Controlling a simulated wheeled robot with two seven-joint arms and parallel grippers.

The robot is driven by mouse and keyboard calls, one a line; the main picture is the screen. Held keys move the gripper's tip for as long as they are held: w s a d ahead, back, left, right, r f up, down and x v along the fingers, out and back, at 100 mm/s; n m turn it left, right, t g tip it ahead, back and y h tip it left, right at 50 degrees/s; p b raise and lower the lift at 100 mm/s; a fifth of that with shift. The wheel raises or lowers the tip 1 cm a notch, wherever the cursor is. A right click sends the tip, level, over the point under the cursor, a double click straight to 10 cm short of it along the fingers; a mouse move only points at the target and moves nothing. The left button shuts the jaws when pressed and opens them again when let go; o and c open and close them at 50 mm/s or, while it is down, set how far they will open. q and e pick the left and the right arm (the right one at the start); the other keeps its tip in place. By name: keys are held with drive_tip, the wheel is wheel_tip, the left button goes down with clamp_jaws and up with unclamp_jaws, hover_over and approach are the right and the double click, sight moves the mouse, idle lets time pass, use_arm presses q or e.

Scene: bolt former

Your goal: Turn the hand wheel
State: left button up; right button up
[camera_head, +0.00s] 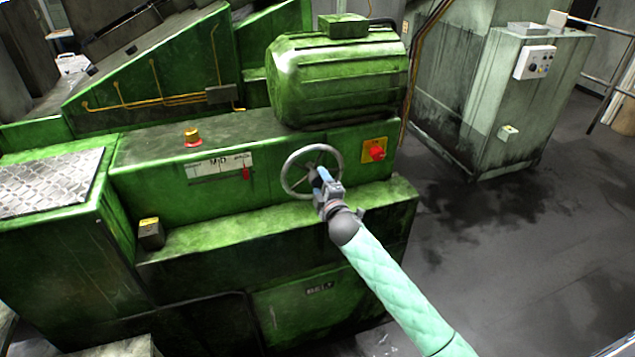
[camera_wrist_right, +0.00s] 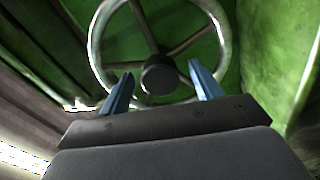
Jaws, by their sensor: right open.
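The hand wheel (camera_head: 288,173) is a grey metal ring with spokes on the front face of the green machine. In the right wrist view its rim (camera_wrist_right: 97,40) and dark round hub (camera_wrist_right: 159,74) fill the upper middle. My right gripper (camera_head: 318,176) is in front of the wheel's lower right part and hides some of it. In the right wrist view the right gripper's two blue fingers (camera_wrist_right: 161,88) are spread apart, with the hub showing between and beyond them. Nothing is held between the fingers. Whether a finger touches the wheel I cannot tell. My left gripper is not in view.
The green machine (camera_head: 215,235) has a ledge below the wheel. A red knob on a yellow plate (camera_head: 375,151) is right of the wheel.

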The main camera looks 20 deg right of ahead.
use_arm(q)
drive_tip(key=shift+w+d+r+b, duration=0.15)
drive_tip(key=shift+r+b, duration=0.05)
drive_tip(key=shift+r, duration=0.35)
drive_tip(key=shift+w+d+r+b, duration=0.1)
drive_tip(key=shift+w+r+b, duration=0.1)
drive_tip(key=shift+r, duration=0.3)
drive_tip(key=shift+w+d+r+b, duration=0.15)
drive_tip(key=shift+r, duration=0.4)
use_arm(e)
drive_tip(key=shift+s, duration=2)
